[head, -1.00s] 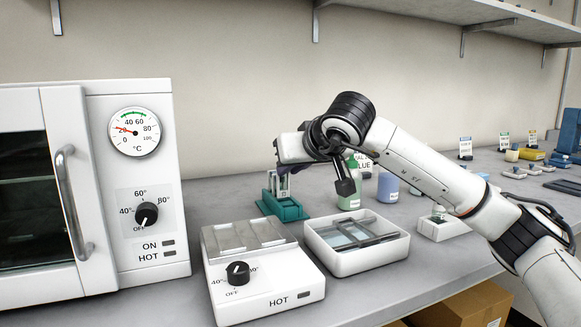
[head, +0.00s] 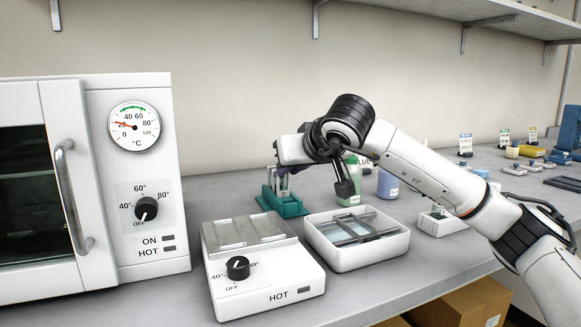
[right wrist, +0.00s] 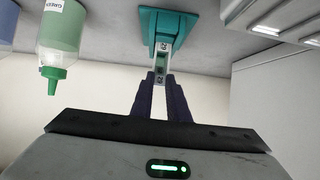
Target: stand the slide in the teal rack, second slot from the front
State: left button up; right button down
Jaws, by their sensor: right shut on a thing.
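The teal rack (head: 287,205) stands on the bench behind the hotplate and the white tray. My right gripper (head: 281,180) is just above it, pointing down. In the right wrist view its dark fingers (right wrist: 164,90) are shut on the slide (right wrist: 161,62), a narrow pale piece with a green middle and dark marks. The slide's far end meets the teal rack (right wrist: 166,25) in that view. I cannot tell which slot it is at, or how deep it sits. My left gripper is not in view.
A white hotplate (head: 283,270) and a white tray with a glass lid (head: 375,252) stand in front of the rack. An oven (head: 140,260) is at left. Green (right wrist: 62,40) and blue (head: 388,184) bottles stand close by the rack.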

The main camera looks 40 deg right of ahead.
pick_arm(q)
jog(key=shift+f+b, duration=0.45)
jog(key=shift+b, duration=0.2)
pick_arm(e)
jog(key=shift+f, duration=1.1)
jog(key=c, duration=1.6)
grip_release()
jog(key=shift+c, duration=0.2)
jog(key=shift+s+r, duration=0.25)
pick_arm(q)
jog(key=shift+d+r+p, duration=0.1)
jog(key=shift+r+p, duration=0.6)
pick_arm(e)
jog(key=v, duration=0.9)
jog(key=shift+s+a, duration=0.15)
jog(key=shift+s, duration=0.2)
